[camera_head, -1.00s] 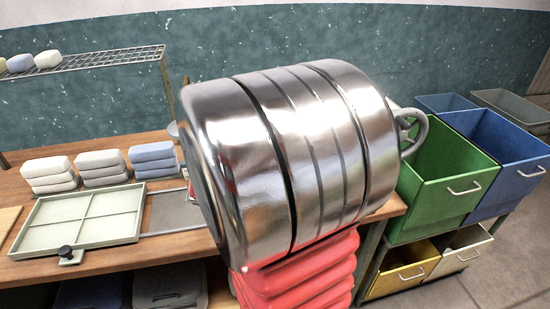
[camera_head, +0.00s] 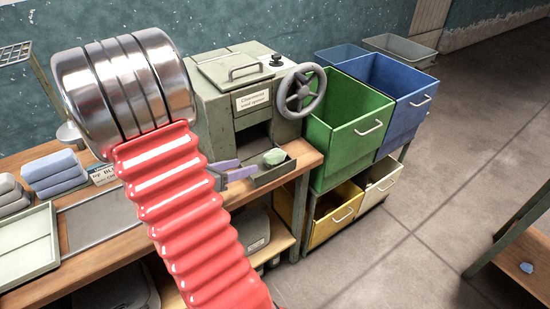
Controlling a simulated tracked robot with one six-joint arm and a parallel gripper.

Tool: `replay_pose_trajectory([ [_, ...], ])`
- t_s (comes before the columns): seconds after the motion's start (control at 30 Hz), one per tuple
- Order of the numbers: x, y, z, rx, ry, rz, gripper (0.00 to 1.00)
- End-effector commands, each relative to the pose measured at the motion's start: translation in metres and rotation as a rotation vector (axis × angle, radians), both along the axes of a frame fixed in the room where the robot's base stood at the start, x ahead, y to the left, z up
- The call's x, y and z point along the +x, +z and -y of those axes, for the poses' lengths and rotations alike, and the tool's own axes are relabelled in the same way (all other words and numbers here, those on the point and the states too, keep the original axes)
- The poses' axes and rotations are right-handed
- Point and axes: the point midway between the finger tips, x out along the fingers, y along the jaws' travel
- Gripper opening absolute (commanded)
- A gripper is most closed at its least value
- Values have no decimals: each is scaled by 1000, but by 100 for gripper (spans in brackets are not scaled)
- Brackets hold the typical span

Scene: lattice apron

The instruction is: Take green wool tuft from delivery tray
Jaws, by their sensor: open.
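The green wool tuft (camera_head: 274,157) is a small pale green lump. It lies in the dark delivery tray (camera_head: 273,177) at the front of a grey-green machine (camera_head: 226,98). My gripper (camera_head: 243,169), with purple fingers, is open just left of the tray, close to the tuft. It looks empty and apart from the tuft, though the exact gap is hard to tell. My red ribbed arm and its shiny metal part hide the gripper's base and the machine's left side.
A grey handwheel (camera_head: 299,91) juts from the machine's right. Green (camera_head: 345,130) and blue (camera_head: 402,98) bins stand right of it, with yellow (camera_head: 333,213) and cream (camera_head: 383,185) drawers below. Open floor lies right.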

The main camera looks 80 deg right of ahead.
Motion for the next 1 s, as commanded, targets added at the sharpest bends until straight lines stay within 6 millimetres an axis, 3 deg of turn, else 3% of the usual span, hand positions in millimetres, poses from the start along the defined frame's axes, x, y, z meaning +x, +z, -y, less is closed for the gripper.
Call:
replay_pose_trajectory([
  [0.6,-35,-27,59,0,-2,0,52],
  [1.0,-40,-31,67,0,-1,1,52],
])
